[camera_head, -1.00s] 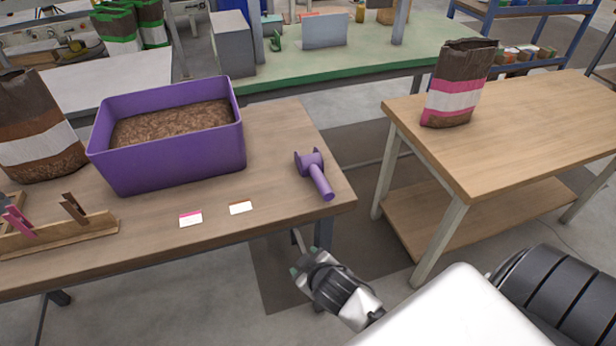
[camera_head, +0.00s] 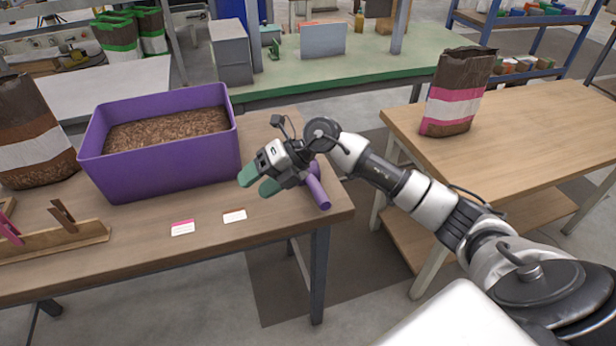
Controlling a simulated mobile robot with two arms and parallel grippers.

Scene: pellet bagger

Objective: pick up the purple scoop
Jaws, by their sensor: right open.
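The purple scoop (camera_head: 318,190) lies on the wooden table near its right end. Its handle points toward the front right corner, and its head is mostly hidden behind my right gripper. My right gripper (camera_head: 256,183) has green fingertips and is open and empty. It hangs in front of and to the left of the scoop, with its fingertips pointing left toward the purple bin. I cannot tell how far above the table it is. My left gripper is not in view.
A purple bin (camera_head: 165,172) of brown pellets stands left of the gripper. Two small labels, one pink-edged (camera_head: 183,228) and one brown-edged (camera_head: 234,216), lie in front. A wooden clip rack (camera_head: 70,243) is at front left. A pink-banded bag (camera_head: 455,95) stands on the right table.

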